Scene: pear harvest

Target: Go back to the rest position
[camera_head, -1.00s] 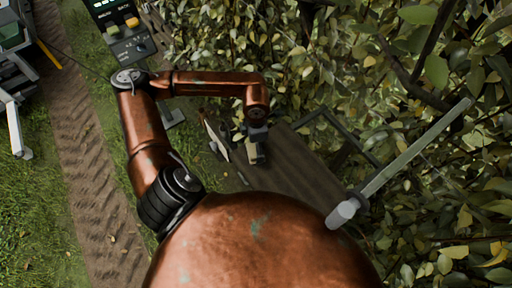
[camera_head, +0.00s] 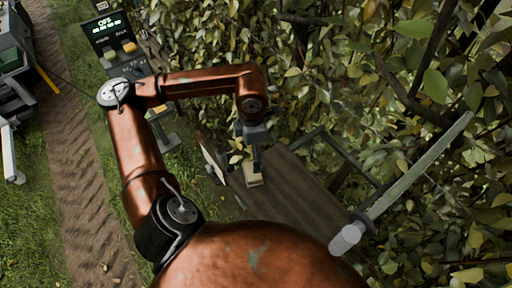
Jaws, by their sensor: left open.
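My left arm comes in from the left, bends at a dark elbow joint and reaches right. Its gripper (camera_head: 253,178) hangs down at the end, over the near left part of a brown wooden surface (camera_head: 300,190). The gripper is open, and I see nothing between its fingers. My right gripper does not show. No pear can be made out in the view.
Dense leafy branches (camera_head: 400,100) fill the right and top. A pale metal bar (camera_head: 415,180) slants across the right side. A control panel (camera_head: 115,40) stands at the upper left. A dirt track (camera_head: 85,200) runs through grass on the left.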

